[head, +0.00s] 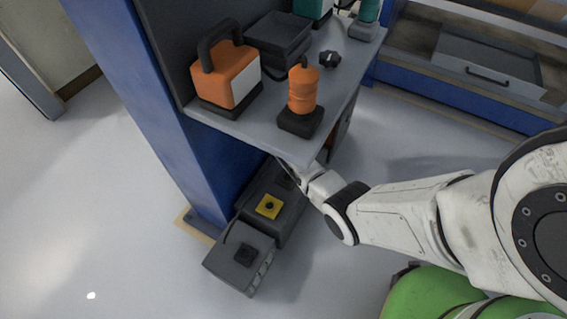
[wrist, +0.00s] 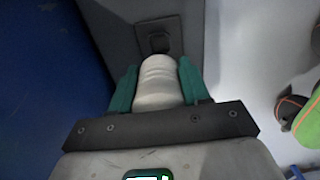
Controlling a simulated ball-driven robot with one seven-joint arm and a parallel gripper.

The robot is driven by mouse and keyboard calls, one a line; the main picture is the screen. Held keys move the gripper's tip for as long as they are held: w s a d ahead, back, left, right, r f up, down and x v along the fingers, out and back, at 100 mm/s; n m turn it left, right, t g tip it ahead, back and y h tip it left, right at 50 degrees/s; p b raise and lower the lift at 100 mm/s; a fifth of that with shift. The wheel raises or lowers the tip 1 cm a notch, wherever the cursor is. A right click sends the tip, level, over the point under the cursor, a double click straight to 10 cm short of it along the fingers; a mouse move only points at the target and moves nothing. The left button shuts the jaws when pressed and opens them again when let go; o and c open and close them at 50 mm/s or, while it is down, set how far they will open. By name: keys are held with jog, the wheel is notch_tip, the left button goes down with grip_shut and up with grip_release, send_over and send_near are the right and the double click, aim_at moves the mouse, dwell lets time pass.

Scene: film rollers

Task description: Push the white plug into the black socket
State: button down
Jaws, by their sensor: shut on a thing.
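The white plug (wrist: 158,84) is a ribbed white cylinder between the two teal fingers of my gripper (wrist: 157,72) in the wrist view. The gripper is shut on it. Just beyond the plug's far end is a black square socket (wrist: 158,42) on a dark grey panel. The plug points at the socket and overlaps its lower edge in the picture. I cannot tell whether they touch or how deep the plug sits. In the head view my arm reaches under the grey shelf, which hides the gripper, plug and socket.
The grey shelf (head: 235,128) carries an orange box (head: 226,75) and an orange bottle (head: 303,92) above my wrist. A blue post (head: 150,100) stands at left. Grey boxes (head: 240,258) sit on the floor below. The pale floor (head: 120,230) at left is clear.

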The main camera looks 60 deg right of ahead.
aim_at(287, 178)
jog(key=shift+f, duration=3.3)
jog(key=shift+f+b, duration=0.65)
jog(key=shift+f, duration=0.1)
jog(key=shift+c, duration=2.3)
grip_release()
jog(key=shift+r, duration=0.1)
notch_tip(287, 178, up, 11)
jog(key=p, duration=0.6)
